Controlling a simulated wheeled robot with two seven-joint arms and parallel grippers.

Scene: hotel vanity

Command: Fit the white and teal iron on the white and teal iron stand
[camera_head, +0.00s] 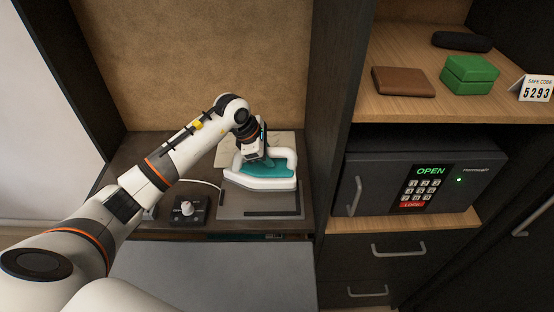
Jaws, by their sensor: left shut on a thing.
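The white and teal iron (268,170) is in the middle of the dark vanity top, with a white handle loop and a teal body. A thick white base part (262,184) lies under the teal; I cannot tell whether this is the iron stand or part of the iron. My left gripper (253,155) reaches in from above and is shut on the iron at its handle. The gripper hides the left part of the handle, and the fingertips are hard to make out. My right gripper is not in view.
A grey board with dark strips (273,213) lies under the iron. A small dark box with a white knob (187,209) stands to its left, near a white cord. A safe (420,178) and drawers are at right. A shelf above holds a brown wallet (403,81) and green box (469,75).

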